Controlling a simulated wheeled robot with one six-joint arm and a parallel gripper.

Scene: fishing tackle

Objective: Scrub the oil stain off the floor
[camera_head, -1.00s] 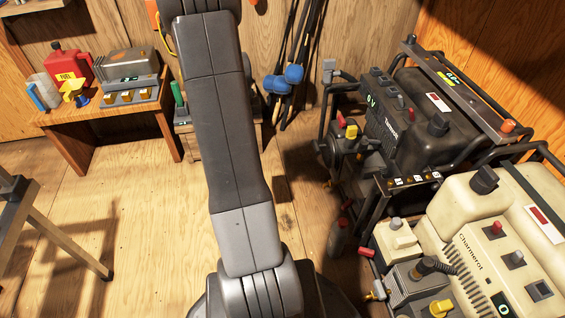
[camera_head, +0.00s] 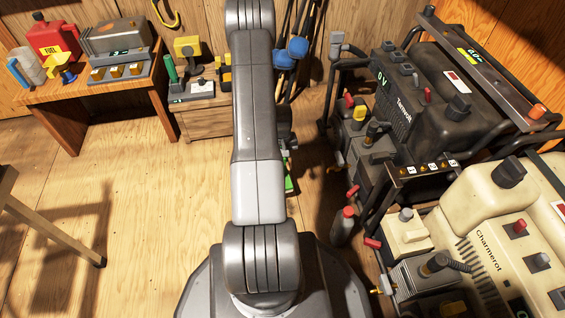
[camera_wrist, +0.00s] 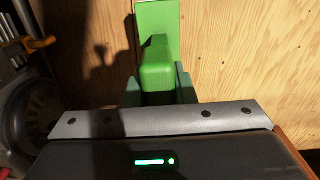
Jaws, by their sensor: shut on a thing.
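My gripper (camera_wrist: 156,92) is shut on a green scrubber-like tool (camera_wrist: 155,66) in the wrist view. The tool has a rounded block between the fingers and a flat green plate (camera_wrist: 157,17) beyond it. Plywood shows behind it; I cannot tell whether the tool touches it. In the head view my arm hides the gripper, and a small bit of green (camera_head: 289,184) shows just right of the arm. I cannot make out an oil stain on the visible wooden floor (camera_head: 130,215) in either view.
A black generator (camera_head: 440,105) and a cream generator (camera_head: 495,250) crowd the right side. A red-topped bottle (camera_head: 343,226) stands beside them. A wooden table (camera_head: 60,98) with a fuel can (camera_head: 55,38) and a low cabinet (camera_head: 205,122) stand at the back. The left floor is mostly open.

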